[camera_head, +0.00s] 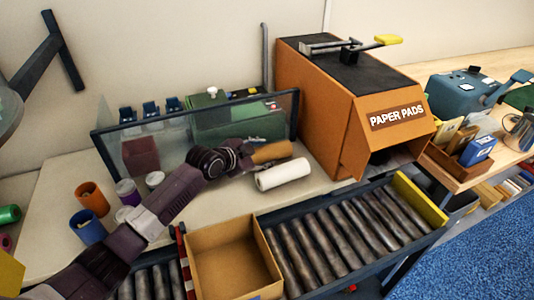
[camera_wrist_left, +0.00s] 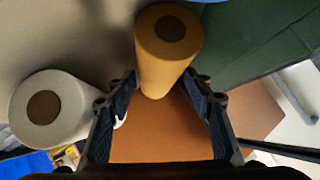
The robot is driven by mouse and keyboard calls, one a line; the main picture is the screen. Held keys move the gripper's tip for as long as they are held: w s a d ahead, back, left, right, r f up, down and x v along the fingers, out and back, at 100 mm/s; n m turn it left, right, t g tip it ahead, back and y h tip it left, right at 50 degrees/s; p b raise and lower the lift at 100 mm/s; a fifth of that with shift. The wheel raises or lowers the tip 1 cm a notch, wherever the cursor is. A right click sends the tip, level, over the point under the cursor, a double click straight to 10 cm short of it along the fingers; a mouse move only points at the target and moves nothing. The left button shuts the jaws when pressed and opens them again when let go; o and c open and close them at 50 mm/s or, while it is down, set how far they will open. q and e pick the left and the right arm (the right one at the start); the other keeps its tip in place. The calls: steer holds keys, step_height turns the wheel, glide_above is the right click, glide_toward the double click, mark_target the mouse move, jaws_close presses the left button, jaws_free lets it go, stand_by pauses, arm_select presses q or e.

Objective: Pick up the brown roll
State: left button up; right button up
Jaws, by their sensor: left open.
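The brown roll (camera_head: 272,152) lies on the table behind a white roll (camera_head: 283,174), in front of the glass panel. In the left wrist view the brown roll (camera_wrist_left: 166,62) stretches between the fingers, its dark core end facing up in the picture. My left gripper (camera_head: 250,156) is at the left end of the brown roll. In the left wrist view its fingers (camera_wrist_left: 163,115) are open, one on each side of the roll's near end. I cannot tell whether they touch it. My right gripper is not in view.
The white roll (camera_wrist_left: 48,110) lies close beside my left gripper. A glass panel (camera_head: 170,143) stands behind. The orange paper pads machine (camera_head: 335,105) is to the right. An open carton (camera_head: 232,262) sits on the roller conveyor (camera_head: 320,238) in front. Several cups stand left.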

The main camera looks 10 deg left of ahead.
arm_select(q)
steer(key=shift+w+d+f, duration=0.25)
steer(key=shift+w+f, duration=0.15)
steer(key=shift+w, duration=0.05)
steer(key=shift+r, duration=0.1)
steer(key=shift+c, duration=0.2)
steer(key=c, duration=0.8)
steer(key=shift+c, duration=0.7)
steer(key=shift+r, duration=0.15)
